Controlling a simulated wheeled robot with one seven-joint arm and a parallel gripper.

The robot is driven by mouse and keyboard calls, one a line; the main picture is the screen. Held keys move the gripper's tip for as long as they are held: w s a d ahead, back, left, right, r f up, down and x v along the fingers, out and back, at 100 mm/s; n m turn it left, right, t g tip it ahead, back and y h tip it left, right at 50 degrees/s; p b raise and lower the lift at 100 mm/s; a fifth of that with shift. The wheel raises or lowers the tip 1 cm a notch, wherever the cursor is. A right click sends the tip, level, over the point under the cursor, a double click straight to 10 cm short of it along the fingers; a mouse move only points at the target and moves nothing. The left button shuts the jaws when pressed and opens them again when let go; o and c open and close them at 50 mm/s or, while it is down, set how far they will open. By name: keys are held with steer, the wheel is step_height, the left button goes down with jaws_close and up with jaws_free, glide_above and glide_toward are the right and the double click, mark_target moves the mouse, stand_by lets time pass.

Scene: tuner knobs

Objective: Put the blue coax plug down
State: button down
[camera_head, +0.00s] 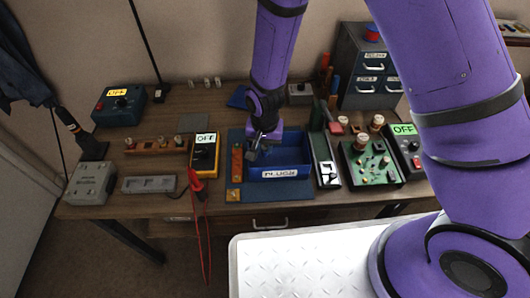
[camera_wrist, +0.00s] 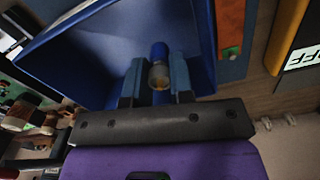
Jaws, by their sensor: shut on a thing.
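The blue coax plug (camera_wrist: 159,68) is a small cylinder with a blue body and a metallic end. It sits between the two fingers of my gripper (camera_wrist: 154,80) in the wrist view, and the fingers are shut on it. In the head view my gripper (camera_head: 258,143) points down over the left part of the blue bin labelled "PLUGS" (camera_head: 280,173). The plug is too small to make out there. The bin's inside (camera_wrist: 110,50) lies behind the plug in the wrist view. I cannot tell whether the plug touches the bin floor.
A yellow multimeter (camera_head: 204,152) with red leads stands left of the bin. Grey drawers (camera_head: 368,68) stand behind.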

mark_target(265, 155)
steer(key=shift+f, duration=2)
steer(key=shift+f, duration=0.15)
steer(key=c, duration=1)
jaws_free()
